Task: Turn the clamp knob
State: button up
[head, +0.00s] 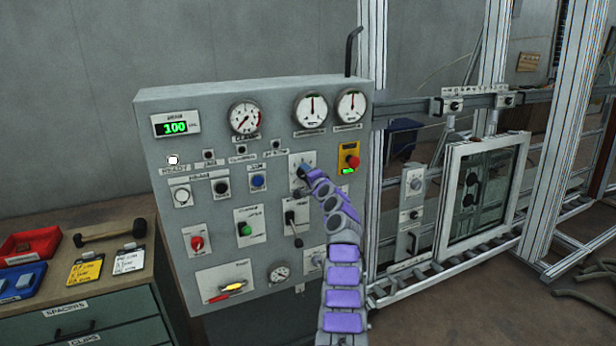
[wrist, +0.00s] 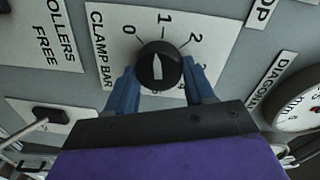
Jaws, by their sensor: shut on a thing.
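The clamp knob (wrist: 158,66) is a round black knob with a white pointer on a plate marked "CLAMP BAR". In the wrist view its scale shows 0, 1, 2 and a part-hidden 4, and the pointer aims up, close to the 1. My gripper (wrist: 160,84) has its two blue fingers on either side of the knob, shut on it. In the head view my gripper (head: 304,172) reaches the dial plate (head: 296,160) in the panel's right half; the knob is mostly hidden there. The lower part of the scale is covered by the fingers.
The grey control panel (head: 160,215) carries gauges, buttons and switches around the knob. A black lever (head: 291,222) sits just below my gripper, and a red button on yellow (head: 352,162) to its right. A drawer cabinet (head: 85,310) with trays stands left; a metal frame (head: 370,60) stands right.

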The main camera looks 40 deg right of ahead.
jog(key=n, duration=0.3)
jog(key=f+n, duration=0.1)
jog(key=n, duration=0.2)
jog(key=shift+a+n, duration=0.15)
jog(key=shift+n, duration=0.25)
jog(key=shift+b, duration=0.3)
jog(key=o, duration=1)
jog(key=shift+w+h, duration=0.1)
jog(key=shift+h, duration=0.2)
jog(key=shift+c, duration=0.2)
jog(key=shift+o, duration=0.4)
jog(key=shift+r, duration=0.3)
